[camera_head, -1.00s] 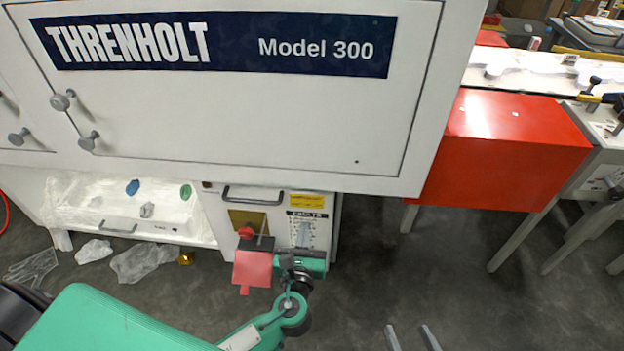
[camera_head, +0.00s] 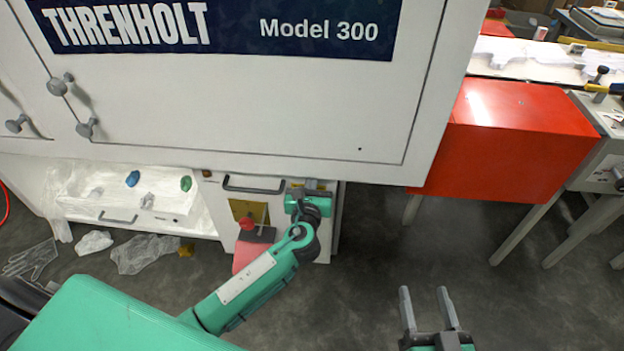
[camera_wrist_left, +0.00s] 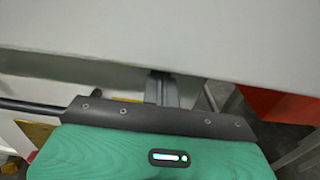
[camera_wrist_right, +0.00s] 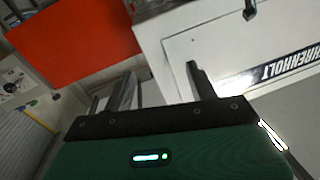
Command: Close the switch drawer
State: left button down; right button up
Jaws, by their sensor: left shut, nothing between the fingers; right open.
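The switch drawer (camera_head: 216,199) is a white front under the big white Threnholt cabinet. It has a dark bar handle (camera_head: 254,185), a yellow plate and a red switch (camera_head: 247,223) with a red flap (camera_head: 243,257) below it. How far out it stands is hard to tell. My left gripper (camera_head: 318,185) is shut and empty, at the upper right part of the drawer front, which my arm partly hides. Its closed fingers show in the left wrist view (camera_wrist_left: 162,88) close under a white edge; contact is unclear. My right gripper (camera_head: 427,297) is open and empty, low over the floor at right.
The cabinet (camera_head: 250,110) overhangs the drawer. An open white tray (camera_head: 120,218) with small coloured lumps lies left of it. Clear film and a glove (camera_head: 32,258) lie on the floor. A red box (camera_head: 515,140) stands at right; the floor between is clear.

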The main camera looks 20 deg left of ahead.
pick_arm(q)
jog(key=shift+w+a+r, duration=0.1)
jog(key=shift+w, duration=0.3)
jog(key=x, duration=0.3)
jog(key=shift+w+a+r+p, duration=0.2)
jog(key=shift+w+p, duration=0.1)
jog(key=shift+p, duration=0.1)
pick_arm(e)
jog(key=s+f+g, duration=0.2)
jog(key=f, duration=0.1)
jog(key=shift+a+f, duration=0.1)
jog(key=shift+a, duration=0.3)
